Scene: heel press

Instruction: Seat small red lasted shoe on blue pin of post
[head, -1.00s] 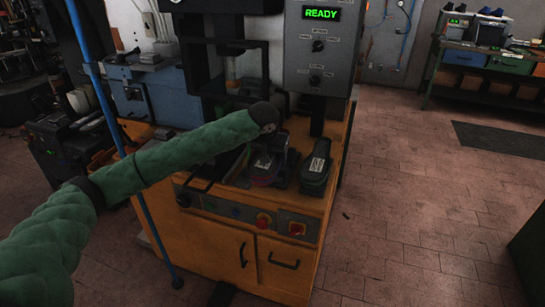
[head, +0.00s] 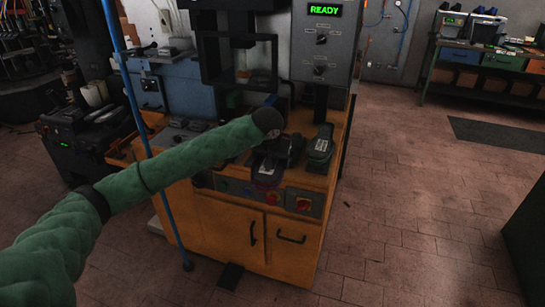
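My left arm comes in from the left in a green sleeve. Its dark gripper (head: 268,164) hangs below the black cuff, over the front edge of the orange press cabinet (head: 210,222). A small dark purple-red shape (head: 266,182) shows at the gripper's lower end, in front of the control panel. I cannot tell whether it is the small red shoe or part of the gripper. The fingers are too dark to read. I cannot make out the post or its blue pin. My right gripper is not in view.
A dark shoe-shaped object (head: 320,146) lies on the cabinet top, right of my gripper. The press control box (head: 325,48) reads READY. The brick floor (head: 400,200) at right is open.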

